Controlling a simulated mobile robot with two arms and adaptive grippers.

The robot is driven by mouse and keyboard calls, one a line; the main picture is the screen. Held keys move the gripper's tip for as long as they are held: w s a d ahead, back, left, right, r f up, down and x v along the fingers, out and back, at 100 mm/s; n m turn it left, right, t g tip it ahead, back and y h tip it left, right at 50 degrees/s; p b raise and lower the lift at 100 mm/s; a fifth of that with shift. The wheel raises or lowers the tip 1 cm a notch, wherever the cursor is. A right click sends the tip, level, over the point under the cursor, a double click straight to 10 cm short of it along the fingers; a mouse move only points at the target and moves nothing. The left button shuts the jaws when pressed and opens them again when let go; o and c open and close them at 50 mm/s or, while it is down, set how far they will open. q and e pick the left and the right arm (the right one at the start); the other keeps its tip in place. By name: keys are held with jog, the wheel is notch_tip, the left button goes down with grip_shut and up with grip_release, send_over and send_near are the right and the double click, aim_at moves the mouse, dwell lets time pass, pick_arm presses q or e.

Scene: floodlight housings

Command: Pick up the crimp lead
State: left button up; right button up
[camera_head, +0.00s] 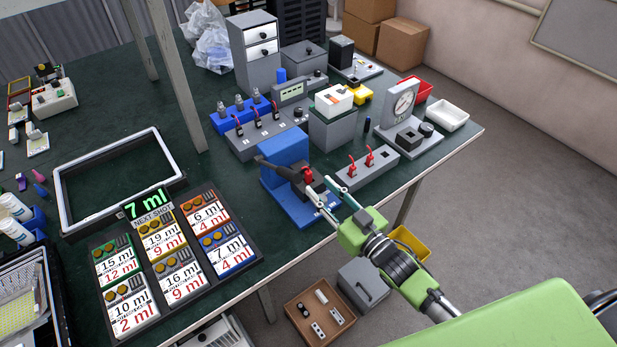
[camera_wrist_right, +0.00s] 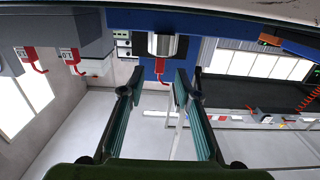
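The blue press (camera_head: 284,160) with a dark lever stands near the right table edge. A small red piece, seemingly the crimp lead (camera_head: 308,175), sits at its front; in the right wrist view a red lead (camera_wrist_right: 159,67) hangs under a silver cylinder (camera_wrist_right: 162,44). My right gripper (camera_head: 324,191) is open and empty, just in front of the press. In the wrist view its fingers (camera_wrist_right: 154,92) stand apart on either side of the red lead's line, with a gap before it. My left gripper is not in view.
Two red leads (camera_head: 368,157) stand in a grey block (camera_head: 366,171) right of the press. Several more stand in a grey fixture (camera_head: 250,142) behind. A dial gauge (camera_head: 403,103) is at the back right. The display board (camera_head: 180,255) lies left.

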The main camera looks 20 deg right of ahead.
aim_at(310, 177)
jog(key=x, duration=0.4)
jog(key=shift+f, duration=0.1)
grip_shut()
jog(key=shift+r, duration=0.85)
jog(key=s+d+r, duration=0.1)
jog(key=s+r, duration=1)
jog(key=s, duration=0.3)
jog(key=shift+r, duration=0.2)
jog(key=shift+h, duration=0.3)
